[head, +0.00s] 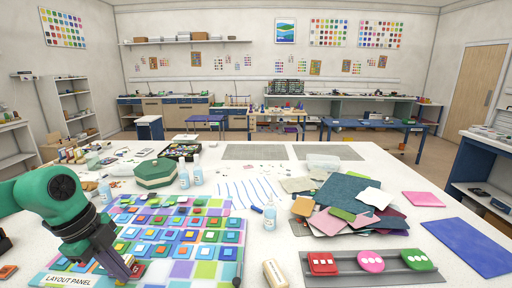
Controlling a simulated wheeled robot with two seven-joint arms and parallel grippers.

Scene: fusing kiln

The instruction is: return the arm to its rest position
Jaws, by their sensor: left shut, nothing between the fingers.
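My left arm comes in from the left in the head view, a green and dark grey arm bent down over the table. My left gripper (128,268) is shut and empty. It points down at the front left corner of the layout panel (180,270), close to a red tile (137,268). I cannot tell whether it touches the panel. The panel is a grid of coloured squares with stacked tiles, and its "LAYOUT PANEL" label (68,280) is at the front left. My right gripper is not in view.
A dark rail (405,277) with red, pink and green pieces lies at the front right. Stacked coloured sheets (340,190) lie behind it. Bottles (184,177) and a green-topped box (155,172) stand behind the panel. The white table is clearer at centre right.

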